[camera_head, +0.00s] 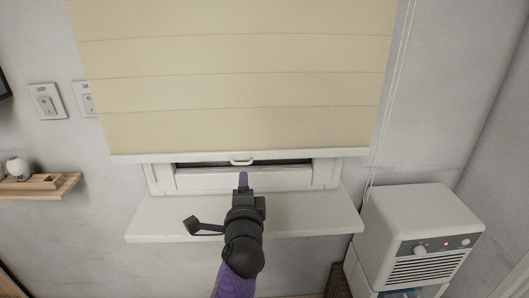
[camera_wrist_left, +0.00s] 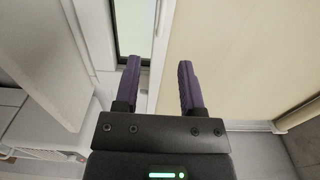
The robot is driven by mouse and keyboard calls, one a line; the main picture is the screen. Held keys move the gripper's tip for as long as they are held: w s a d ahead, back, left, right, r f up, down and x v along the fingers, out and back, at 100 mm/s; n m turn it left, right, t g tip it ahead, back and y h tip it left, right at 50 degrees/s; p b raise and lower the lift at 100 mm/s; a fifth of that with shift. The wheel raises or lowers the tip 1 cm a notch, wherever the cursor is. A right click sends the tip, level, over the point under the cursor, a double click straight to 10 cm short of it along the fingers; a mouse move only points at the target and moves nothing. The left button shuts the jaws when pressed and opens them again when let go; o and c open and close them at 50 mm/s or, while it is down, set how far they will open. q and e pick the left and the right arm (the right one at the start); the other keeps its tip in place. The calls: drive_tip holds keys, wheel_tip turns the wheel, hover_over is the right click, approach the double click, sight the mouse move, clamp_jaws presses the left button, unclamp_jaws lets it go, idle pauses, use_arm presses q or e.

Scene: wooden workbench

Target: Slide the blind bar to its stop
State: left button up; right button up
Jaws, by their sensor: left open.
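The beige blind (camera_head: 235,90) hangs over the window, with the white blind bar (camera_head: 310,153) along its lower edge. A small white handle (camera_head: 241,161) sits at the middle of the bar. My left gripper (camera_head: 243,180) is just below the handle in the head view. In the left wrist view its two purple fingers (camera_wrist_left: 159,65) are apart, with nothing held between them. The blind bar (camera_wrist_left: 162,40) runs beyond the gap between the fingers there, and the beige blind (camera_wrist_left: 220,50) fills the right side. Whether the fingers touch the bar cannot be told. My right gripper is not in view.
The white window sill (camera_head: 170,215) juts out below the window frame (camera_head: 160,180). A white cooler (camera_head: 425,235) stands at the right, near hanging cords (camera_head: 385,120). A wooden shelf (camera_head: 50,187) and wall switches (camera_head: 47,101) are at the left.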

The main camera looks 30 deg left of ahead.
sight(243, 165)
use_arm(q)
drive_tip(key=b+x, duration=0.2)
drive_tip(key=x, duration=0.6)
drive_tip(key=shift+s+a+f, duration=0.1)
drive_tip(key=shift+w+a, duration=0.25)
drive_tip(key=shift+w, duration=0.1)
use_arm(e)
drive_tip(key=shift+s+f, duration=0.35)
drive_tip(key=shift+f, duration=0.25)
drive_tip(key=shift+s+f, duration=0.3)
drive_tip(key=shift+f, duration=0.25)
use_arm(q)
clamp_jaws()
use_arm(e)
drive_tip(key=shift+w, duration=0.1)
